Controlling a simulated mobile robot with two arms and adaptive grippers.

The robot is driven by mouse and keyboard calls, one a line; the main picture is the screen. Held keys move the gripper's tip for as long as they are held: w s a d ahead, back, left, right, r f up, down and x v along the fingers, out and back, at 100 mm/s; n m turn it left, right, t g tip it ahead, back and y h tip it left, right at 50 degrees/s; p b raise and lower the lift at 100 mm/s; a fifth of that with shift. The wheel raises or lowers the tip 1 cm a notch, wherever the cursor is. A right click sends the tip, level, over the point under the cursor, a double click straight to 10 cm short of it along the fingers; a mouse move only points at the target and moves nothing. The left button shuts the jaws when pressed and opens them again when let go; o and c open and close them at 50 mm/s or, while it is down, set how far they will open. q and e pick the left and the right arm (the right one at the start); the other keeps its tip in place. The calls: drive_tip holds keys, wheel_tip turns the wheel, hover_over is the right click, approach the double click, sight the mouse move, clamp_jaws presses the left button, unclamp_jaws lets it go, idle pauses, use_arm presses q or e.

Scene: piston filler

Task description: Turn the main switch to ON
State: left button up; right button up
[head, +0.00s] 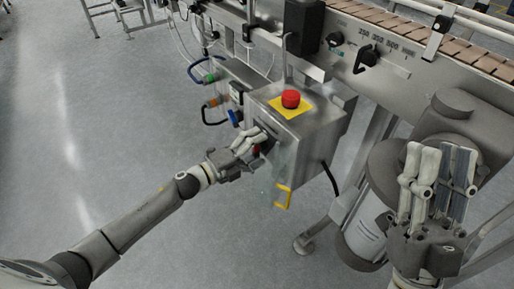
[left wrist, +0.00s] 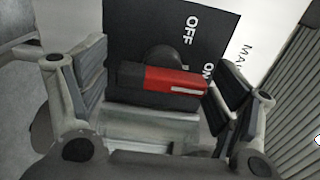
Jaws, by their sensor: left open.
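The main switch (left wrist: 165,79) is a red and black handle on a dark plate (left wrist: 135,40) lettered OFF and ON. In the left wrist view the handle lies crosswise, its red end with a white stripe close to the ON lettering. My left gripper (left wrist: 155,95) is open, with its fingers on either side of the handle; the right finger is very near the red end, and I cannot tell if it touches. In the head view my left gripper (head: 256,140) is at the control box's front and mostly hides the switch. My right gripper (head: 438,165) points up at the right.
The steel control box (head: 318,125) carries a red emergency button (head: 290,99) on a yellow plate. A yellow bracket (head: 284,196) sits low on its front. A conveyor (head: 400,25) runs behind.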

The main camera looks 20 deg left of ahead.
use_arm(q)
drive_tip(key=v, duration=1.2)
drive_tip(key=shift+a, duration=0.1)
idle(0.4)
